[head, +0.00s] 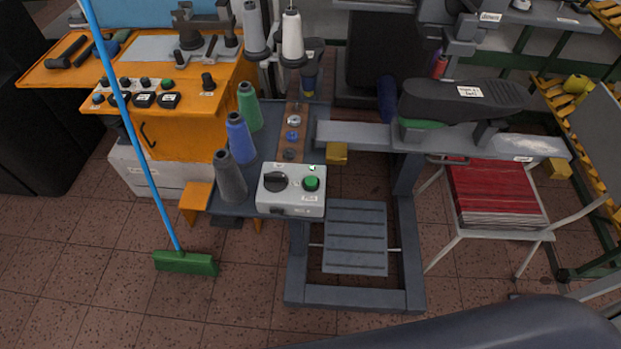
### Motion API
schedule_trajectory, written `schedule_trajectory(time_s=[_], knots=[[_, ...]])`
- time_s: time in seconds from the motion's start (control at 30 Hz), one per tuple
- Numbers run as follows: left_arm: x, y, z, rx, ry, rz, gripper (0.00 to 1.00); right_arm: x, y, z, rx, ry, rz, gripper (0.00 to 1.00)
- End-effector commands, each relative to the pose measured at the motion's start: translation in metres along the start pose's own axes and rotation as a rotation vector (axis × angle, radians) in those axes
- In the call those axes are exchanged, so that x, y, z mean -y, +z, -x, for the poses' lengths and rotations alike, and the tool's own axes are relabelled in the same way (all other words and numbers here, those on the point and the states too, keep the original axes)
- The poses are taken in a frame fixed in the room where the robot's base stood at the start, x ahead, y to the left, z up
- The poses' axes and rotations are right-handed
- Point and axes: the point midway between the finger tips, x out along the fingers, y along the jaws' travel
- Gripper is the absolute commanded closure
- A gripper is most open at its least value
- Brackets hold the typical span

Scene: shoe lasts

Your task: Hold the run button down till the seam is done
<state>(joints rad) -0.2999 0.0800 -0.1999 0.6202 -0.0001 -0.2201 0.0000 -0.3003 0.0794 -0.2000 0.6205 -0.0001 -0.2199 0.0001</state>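A light grey control box (291,207) stands at the front of a small dark shelf, left of the sewing-machine frame. A green round button (311,183) sits on its right side, with a small white label below, too small to read surely. A black knob (275,181) is on its left side. Nothing touches the button. A dark machine head (462,100) with a white label lies over the grey arm of the frame, with a green piece (421,123) under its left end. No seam can be made out. Neither of my grippers is in view.
Thread cones in grey (230,178), blue (240,138) and green (249,107) stand behind and left of the box. A green broom (186,262) leans at the left. A slatted treadle (355,238) is below. A white chair holds red sheets (495,195). The front-left floor is clear.

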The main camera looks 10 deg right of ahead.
Motion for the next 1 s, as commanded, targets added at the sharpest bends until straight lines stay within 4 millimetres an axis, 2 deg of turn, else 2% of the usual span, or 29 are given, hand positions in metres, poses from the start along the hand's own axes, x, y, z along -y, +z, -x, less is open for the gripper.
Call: schedule_trajectory(time_s=[0.03,0.1,1.0], knots=[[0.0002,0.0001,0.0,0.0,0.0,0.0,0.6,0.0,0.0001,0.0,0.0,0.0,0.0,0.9],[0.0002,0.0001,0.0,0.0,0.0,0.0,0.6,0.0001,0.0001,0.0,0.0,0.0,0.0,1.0],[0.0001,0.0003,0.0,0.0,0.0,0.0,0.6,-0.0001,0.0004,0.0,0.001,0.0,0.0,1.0]])
